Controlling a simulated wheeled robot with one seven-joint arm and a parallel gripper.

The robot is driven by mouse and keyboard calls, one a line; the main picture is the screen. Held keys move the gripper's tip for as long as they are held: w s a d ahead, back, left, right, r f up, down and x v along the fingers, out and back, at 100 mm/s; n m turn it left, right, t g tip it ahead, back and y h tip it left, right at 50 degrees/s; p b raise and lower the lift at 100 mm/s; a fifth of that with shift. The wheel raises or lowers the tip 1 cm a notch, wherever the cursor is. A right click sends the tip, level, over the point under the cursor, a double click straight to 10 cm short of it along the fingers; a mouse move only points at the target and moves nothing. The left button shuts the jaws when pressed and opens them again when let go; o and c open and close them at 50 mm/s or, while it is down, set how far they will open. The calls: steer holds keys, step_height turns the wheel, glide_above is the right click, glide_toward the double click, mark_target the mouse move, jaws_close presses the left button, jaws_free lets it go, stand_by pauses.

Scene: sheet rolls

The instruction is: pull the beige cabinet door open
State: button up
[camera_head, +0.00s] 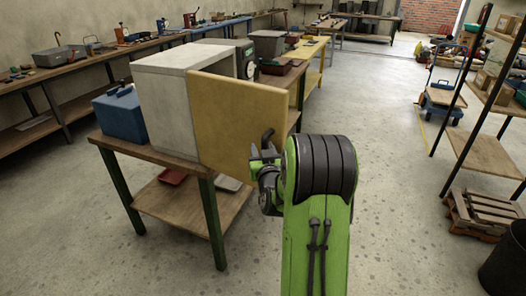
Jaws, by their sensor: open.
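The cabinet (165,105) is a pale grey box on a wooden-topped workbench. Its beige door (235,115) is hinged near the box's near corner and stands out to the right, swung away from the body. Its flat outer face is toward me. A dark curved piece, seemingly the handle (268,134), shows near the door's right edge. My gripper (264,153) is open at that edge, close to the dark piece. My green arm partly hides the gripper, and I cannot tell whether it touches the door. The cabinet's inside is hidden.
A blue box (120,112) stands left of the cabinet, and a dial device (246,60) behind it. The bench's green legs (213,222) and lower shelf are near my arm. A shelf rack (485,110) and pallets (478,212) stand right. The floor between (400,190) is clear.

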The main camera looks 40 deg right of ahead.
steer(key=shift+s, duration=0.1)
steer(key=shift+s+a, duration=0.1)
steer(key=shift+s, duration=0.15)
steer(key=b+v, duration=0.7)
steer(key=v, duration=0.4)
steer(key=shift+a+b, duration=0.15)
steer(key=shift+b, duration=0.2)
steer(key=shift+s, duration=0.1)
